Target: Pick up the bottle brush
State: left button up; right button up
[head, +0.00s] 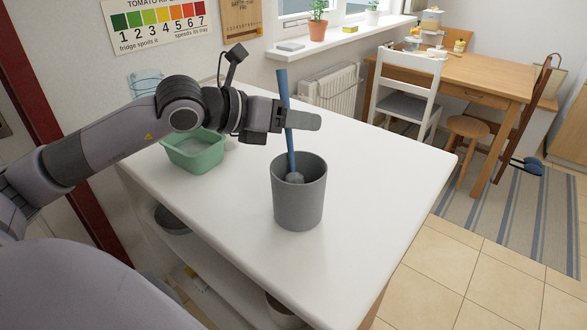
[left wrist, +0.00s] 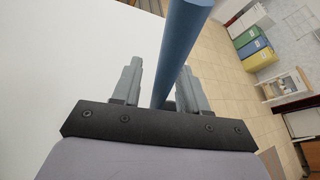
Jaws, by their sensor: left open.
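The bottle brush (head: 289,140) has a blue handle and a grey, rounded head. It stands slightly tilted in a grey cylindrical cup (head: 299,202) on the white counter, its head partly hidden by the cup's rim. My left gripper (head: 308,120) is level with the upper handle, above the cup. In the left wrist view, the blue handle (left wrist: 181,45) passes between the two open fingers of the left gripper (left wrist: 160,85); I cannot tell if either touches it. My right gripper is not in view.
A green tub (head: 195,152) stands on the white counter (head: 372,165) behind my left forearm. The counter right of the cup is clear. A shelf below holds bowls. A white chair (head: 407,85) and a wooden table (head: 490,80) stand beyond the counter.

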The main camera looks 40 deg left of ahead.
pick_arm(q)
grip_shut()
jog(key=shift+r, duration=0.1)
notch_tip(320, 180, up, 20)
jog(key=p, duration=0.3)
jog(key=shift+p, duration=0.3)
dwell(0.4)
